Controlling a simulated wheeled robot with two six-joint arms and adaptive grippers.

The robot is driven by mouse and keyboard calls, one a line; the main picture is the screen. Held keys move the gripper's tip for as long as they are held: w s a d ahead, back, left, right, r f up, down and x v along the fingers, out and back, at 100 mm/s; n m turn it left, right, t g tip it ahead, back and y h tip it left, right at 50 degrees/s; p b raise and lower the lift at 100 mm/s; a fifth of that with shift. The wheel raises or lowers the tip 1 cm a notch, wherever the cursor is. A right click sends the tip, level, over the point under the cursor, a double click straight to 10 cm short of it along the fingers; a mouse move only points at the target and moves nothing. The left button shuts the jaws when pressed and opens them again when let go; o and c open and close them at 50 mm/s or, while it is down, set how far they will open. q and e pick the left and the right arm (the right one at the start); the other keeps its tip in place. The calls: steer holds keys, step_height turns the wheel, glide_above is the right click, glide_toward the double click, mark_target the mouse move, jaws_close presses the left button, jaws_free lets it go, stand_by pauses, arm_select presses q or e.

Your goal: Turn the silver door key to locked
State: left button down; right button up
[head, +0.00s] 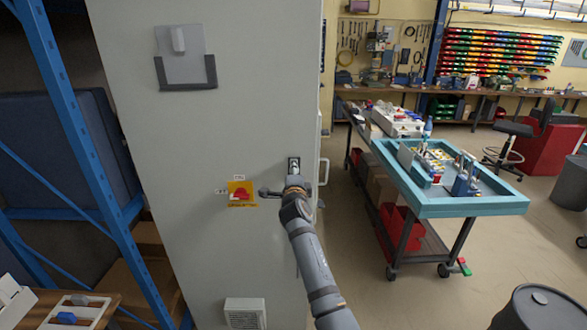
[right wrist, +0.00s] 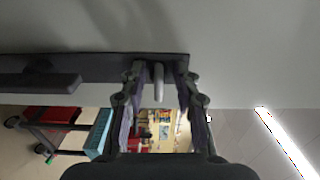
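The tall grey cabinet (head: 190,110) stands in front of me in the head view. A dark lock plate with a silver fitting (head: 293,165) is near its right edge. My right gripper (head: 292,184) is just below that fitting, close to the door, and hides what is behind it. In the right wrist view, my right gripper (right wrist: 160,105) has its two fingers spread. A slim silver-grey key (right wrist: 158,78) stands out between them, with a gap on each side. Its turn angle is hard to tell. My left gripper is not in view.
A red switch (head: 240,194) on a yellow plate is left of my right gripper. A grey holder (head: 187,83) is higher on the cabinet. A blue rack upright (head: 62,95) stands left. A blue-topped cart (head: 480,207) stands to the right, with open floor in front.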

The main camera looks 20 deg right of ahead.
steer(key=shift+d+f, duration=0.1)
steer(key=c, duration=0.5)
jaws_close()
steer(key=shift+f+n+b, duration=0.2)
steer(key=shift+n+b, duration=0.4)
steer(key=shift+b, duration=0.25)
steer(key=shift+n+b, duration=0.75)
steer(key=shift+n, duration=0.05)
steer(key=shift+n+b, duration=0.7)
steer(key=shift+n, duration=0.2)
steer(key=n+b, duration=0.1)
steer(key=n, duration=0.1)
steer(key=shift+r+n, duration=0.1)
steer(key=shift+n, duration=0.3)
steer(key=n+b, duration=0.1)
steer(key=n, duration=0.6)
steer(key=shift+r, duration=0.1)
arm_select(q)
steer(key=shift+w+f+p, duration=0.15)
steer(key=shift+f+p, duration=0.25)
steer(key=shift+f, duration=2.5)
arm_select(e)
steer(key=shift+n, duration=1.9)
